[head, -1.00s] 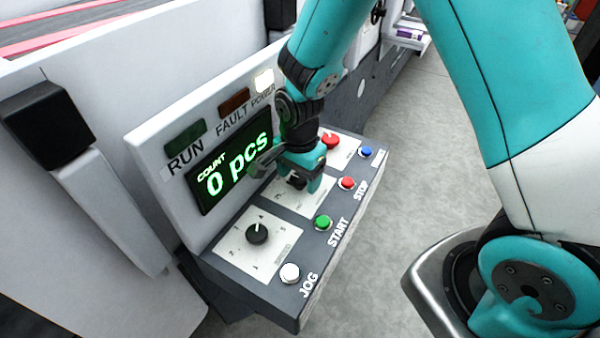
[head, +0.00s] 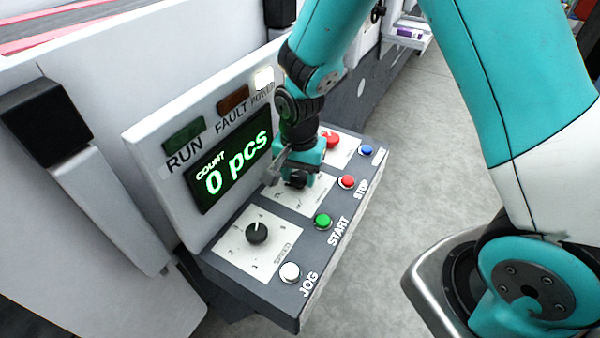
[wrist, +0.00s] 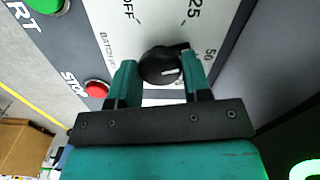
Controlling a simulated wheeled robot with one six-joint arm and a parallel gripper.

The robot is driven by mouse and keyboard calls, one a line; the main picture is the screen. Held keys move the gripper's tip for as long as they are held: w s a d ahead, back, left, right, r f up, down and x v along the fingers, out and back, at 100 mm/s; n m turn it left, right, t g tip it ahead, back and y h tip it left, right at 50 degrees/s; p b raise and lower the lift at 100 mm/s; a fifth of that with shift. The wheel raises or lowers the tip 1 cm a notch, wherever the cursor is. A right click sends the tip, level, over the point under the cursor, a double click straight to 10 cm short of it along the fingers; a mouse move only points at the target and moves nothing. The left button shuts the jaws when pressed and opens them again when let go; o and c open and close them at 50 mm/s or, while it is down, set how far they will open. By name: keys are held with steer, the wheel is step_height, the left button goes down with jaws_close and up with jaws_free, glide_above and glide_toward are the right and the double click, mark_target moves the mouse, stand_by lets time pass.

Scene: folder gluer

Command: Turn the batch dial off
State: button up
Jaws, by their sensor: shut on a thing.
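The batch dial (wrist: 158,66) is a round black knob on a white plate marked OFF, 25 and 50. Its white line points toward the right in the wrist view, roughly on the side of the 50 mark; the exact setting is hard to read. My gripper (wrist: 160,82) is shut on the dial, with one teal finger on each side of it. In the head view my gripper (head: 297,182) points down at the middle plate of the panel and mostly hides the dial.
The sloped panel also carries a speed dial (head: 257,233), a white jog button (head: 290,272), a green start button (head: 323,221), a red stop button (head: 347,182), a blue button (head: 366,151) and a red emergency knob (head: 331,140). The count display (head: 232,160) reads 0 pcs.

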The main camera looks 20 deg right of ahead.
steer(key=n, duration=0.4)
steer(key=shift+n, duration=0.3)
steer(key=n+b, duration=0.1)
steer(key=n, duration=0.4)
steer(key=shift+w+r, duration=0.1)
steer(key=n, duration=0.5)
steer(key=shift+n, duration=2.7)
steer(key=o, duration=0.9)
steer(key=shift+r, duration=0.1)
